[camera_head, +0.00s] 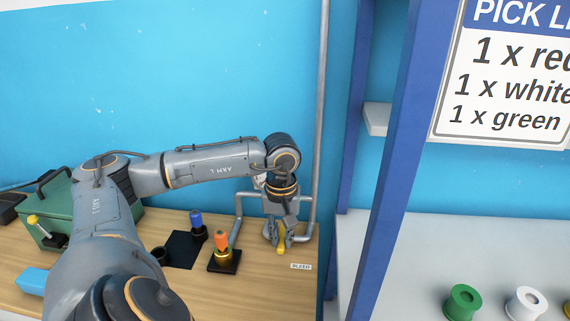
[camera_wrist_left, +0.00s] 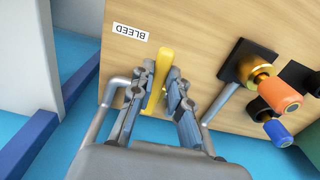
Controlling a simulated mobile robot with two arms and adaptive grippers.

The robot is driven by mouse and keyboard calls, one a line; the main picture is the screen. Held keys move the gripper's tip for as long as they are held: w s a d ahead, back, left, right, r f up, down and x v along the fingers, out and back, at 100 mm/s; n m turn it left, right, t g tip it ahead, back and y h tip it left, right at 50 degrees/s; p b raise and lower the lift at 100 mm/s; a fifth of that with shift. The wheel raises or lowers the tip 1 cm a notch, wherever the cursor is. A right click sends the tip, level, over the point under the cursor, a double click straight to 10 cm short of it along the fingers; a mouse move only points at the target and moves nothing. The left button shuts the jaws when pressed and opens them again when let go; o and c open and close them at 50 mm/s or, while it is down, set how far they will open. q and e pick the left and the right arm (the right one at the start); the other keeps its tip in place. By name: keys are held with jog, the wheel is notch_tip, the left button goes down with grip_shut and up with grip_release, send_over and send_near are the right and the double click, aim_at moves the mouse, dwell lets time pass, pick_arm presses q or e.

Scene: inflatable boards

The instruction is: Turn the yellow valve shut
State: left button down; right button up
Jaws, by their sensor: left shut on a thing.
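The yellow valve handle (camera_head: 281,237) is at the right end of the wooden bench, on the grey pipework next to the BLEED label (camera_head: 301,266). My left gripper (camera_head: 277,240) reaches down from above and is shut on the handle. In the left wrist view the yellow handle (camera_wrist_left: 160,72) lies between the two fingers of my left gripper (camera_wrist_left: 160,85), its free end sticking out past them towards the BLEED label (camera_wrist_left: 130,32). The valve body is hidden behind the gripper. My right gripper is in neither view.
An orange-topped brass fitting (camera_head: 222,247) on a black base and a blue-topped one (camera_head: 197,226) stand left of the valve. A grey vertical pipe (camera_head: 320,110) and a blue post (camera_head: 395,150) rise to the right. A green toolbox (camera_head: 75,212) is at the left.

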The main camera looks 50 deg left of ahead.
aim_at(281, 239)
pick_arm(q)
jog(key=shift+a, duration=0.1)
dwell(0.5)
jog(key=c, duration=1.3)
grip_release()
notch_tip(281, 239, up, 12)
jog(key=shift+r, duration=0.1)
